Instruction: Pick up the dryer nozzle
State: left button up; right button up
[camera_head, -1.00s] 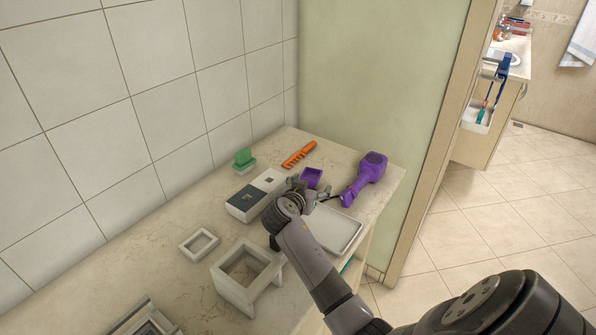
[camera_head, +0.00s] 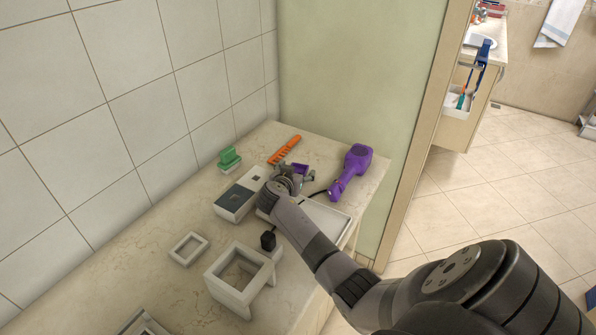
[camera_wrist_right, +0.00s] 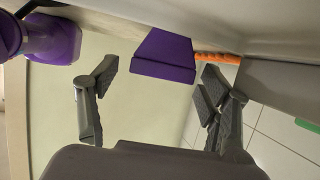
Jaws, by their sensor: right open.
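The dryer nozzle (camera_head: 301,169) is a small purple piece on the counter, partly hidden behind my right gripper (camera_head: 293,180) in the head view. In the wrist view the nozzle (camera_wrist_right: 163,57) shows as a purple wedge between and just beyond the two spread fingers of my right gripper (camera_wrist_right: 158,80). The right gripper is open, with a clear gap on both sides of the nozzle. The purple hair dryer (camera_head: 352,170) lies to the right of the nozzle. My left gripper is out of view.
An orange comb (camera_head: 284,149) lies behind the nozzle. A grey-and-white box (camera_head: 235,203) and a green brush (camera_head: 229,158) are to the left. A white tray (camera_head: 325,222) lies in front. A black plug (camera_head: 268,240) and square frames (camera_head: 188,249) stand nearer.

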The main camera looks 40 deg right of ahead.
jog(key=c, duration=1.2)
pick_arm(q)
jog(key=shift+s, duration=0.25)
pick_arm(e)
jog(key=shift+c, duration=0.2)
jog(key=shift+r, duration=0.1)
